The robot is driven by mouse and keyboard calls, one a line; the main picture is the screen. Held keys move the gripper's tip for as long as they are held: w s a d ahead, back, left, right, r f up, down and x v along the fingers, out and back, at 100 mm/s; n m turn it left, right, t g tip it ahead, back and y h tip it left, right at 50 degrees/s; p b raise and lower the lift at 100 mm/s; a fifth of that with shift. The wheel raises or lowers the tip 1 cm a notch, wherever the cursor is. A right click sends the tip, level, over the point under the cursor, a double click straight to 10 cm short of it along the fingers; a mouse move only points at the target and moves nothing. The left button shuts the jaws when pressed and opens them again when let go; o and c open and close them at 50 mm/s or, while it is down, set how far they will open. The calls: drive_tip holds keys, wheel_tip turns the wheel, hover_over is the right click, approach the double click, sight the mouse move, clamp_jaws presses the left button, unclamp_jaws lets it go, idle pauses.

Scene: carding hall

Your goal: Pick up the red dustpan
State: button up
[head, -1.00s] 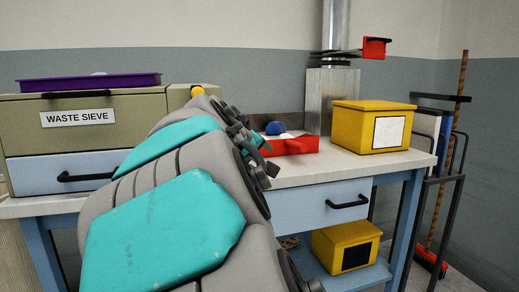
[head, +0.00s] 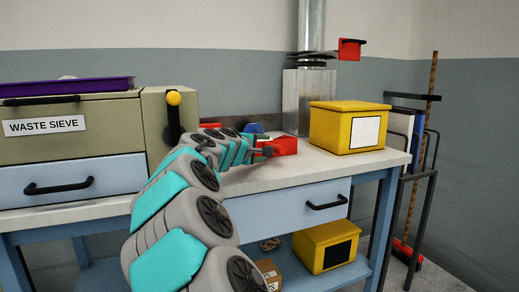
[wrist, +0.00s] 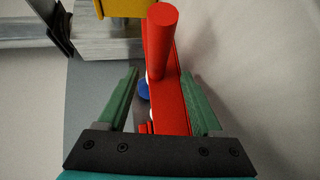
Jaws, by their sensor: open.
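The red dustpan (head: 284,146) lies on the workbench, left of the yellow box, and my gripper hides part of it. In the wrist view, its round red handle (wrist: 163,45) points up the picture and its red body (wrist: 172,105) runs down between my fingers. My gripper (wrist: 160,75) is open, with one green finger on each side of the dustpan. A gap shows on the left, and the right finger is close to the red side; I cannot tell if it touches. In the head view, my gripper (head: 262,147) is at the dustpan's near left end.
A yellow lidded box (head: 347,128) stands to the right on the workbench (head: 240,181). A metal duct (head: 309,98) rises behind the dustpan. A blue rounded thing (head: 253,128) is beside it. The waste sieve cabinet (head: 73,130) stands left. Bare bench top lies in front.

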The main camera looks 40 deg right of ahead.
sight(262, 145)
drive_tip(key=x, duration=0.3)
drive_tip(key=shift+w+d, duration=0.1)
drive_tip(key=shift+d, duration=0.3)
drive_tip(key=shift+r, duration=0.1)
drive_tip(key=shift+c, duration=0.2)
clamp_jaws()
